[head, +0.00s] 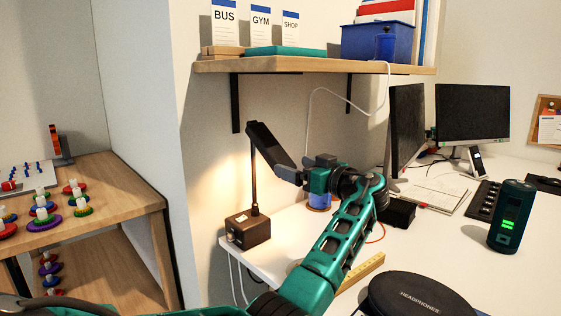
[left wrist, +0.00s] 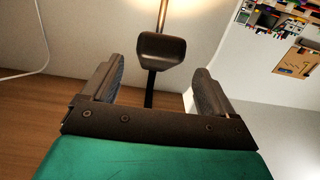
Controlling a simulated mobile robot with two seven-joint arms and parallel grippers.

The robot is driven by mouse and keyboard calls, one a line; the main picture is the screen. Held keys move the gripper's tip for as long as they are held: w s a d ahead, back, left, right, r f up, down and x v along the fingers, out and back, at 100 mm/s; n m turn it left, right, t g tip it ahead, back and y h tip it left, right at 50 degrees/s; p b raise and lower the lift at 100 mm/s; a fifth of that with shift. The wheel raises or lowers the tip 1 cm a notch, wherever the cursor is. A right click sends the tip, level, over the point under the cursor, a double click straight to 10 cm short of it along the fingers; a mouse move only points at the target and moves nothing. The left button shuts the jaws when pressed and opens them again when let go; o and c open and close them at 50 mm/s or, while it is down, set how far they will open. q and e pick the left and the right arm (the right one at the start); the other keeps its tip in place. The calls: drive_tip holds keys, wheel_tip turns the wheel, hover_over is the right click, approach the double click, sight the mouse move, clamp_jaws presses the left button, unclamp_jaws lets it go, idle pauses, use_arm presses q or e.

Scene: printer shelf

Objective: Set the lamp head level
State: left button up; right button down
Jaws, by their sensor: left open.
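The desk lamp has a brown box base (head: 249,230) on the white desk and a thin dark post (head: 254,180). Its black lamp head (head: 268,143) is tilted, sloping down to the right in the head view. My left gripper (head: 288,174) is at the low right end of the head. In the left wrist view its jaws (left wrist: 157,68) are open, one finger on each side of the lamp head's end (left wrist: 163,48), with gaps on both sides. I see no contact. My right gripper is not in view.
A wooden shelf (head: 310,65) with a blue bin (head: 376,43) and label cards hangs above the lamp. A white cable hangs from it. Headphones case (head: 420,295), green-lit device (head: 511,215) and monitors stand on the desk to the right.

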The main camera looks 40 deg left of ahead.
sight(286, 162)
use_arm(q)
drive_tip(key=a, duration=0.5)
drive_tip(key=w+a, duration=0.1)
drive_tip(key=a, duration=0.1)
drive_tip(key=shift+a, duration=0.2)
drive_tip(key=shift+c, duration=0.4)
drive_tip(key=shift+s, duration=0.1)
drive_tip(key=c, duration=1.3)
drive_tip(key=shift+d, duration=0.1)
drive_tip(key=shift+c, duration=0.3)
